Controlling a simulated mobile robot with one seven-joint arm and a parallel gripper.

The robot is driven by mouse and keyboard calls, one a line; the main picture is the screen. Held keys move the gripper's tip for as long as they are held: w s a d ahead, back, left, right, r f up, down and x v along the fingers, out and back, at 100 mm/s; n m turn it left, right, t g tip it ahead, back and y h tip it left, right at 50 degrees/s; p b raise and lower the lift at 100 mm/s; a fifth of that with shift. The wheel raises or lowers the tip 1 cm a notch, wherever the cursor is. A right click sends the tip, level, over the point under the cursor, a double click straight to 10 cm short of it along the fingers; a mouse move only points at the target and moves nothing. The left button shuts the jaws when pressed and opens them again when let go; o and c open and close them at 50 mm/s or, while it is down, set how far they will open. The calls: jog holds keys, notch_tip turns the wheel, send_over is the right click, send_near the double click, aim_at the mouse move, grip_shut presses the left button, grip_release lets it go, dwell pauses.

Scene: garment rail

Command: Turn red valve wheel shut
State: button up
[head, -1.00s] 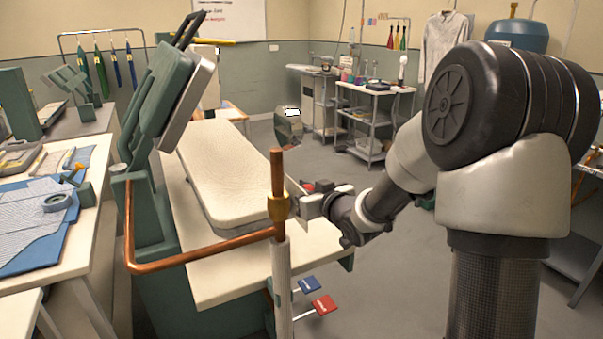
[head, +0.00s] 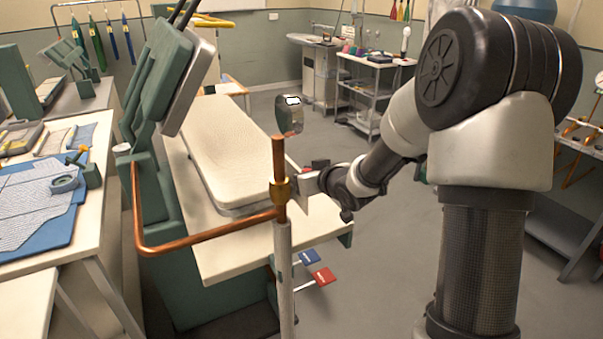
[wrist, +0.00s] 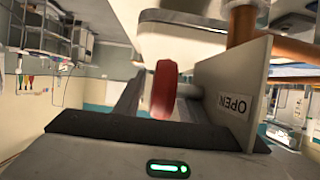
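The red valve wheel (wrist: 165,90) shows nearly edge-on in the wrist view, on a short pale stem beside a grey plate (wrist: 228,95) whose "OPEN" label appears upside down. My gripper (head: 325,180) is at the valve, just right of the upright copper pipe (head: 279,160) and its brass fitting (head: 280,191). Whether the fingers touch the wheel cannot be told. In the head view the wheel is mostly hidden by my gripper and the fitting.
A worktable (head: 112,215) is at left.

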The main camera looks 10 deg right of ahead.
jog(key=p+v, duration=0.3)
jog(key=v, duration=1.4)
jog(key=shift+s, duration=0.2)
jog(key=shift+r, duration=0.1)
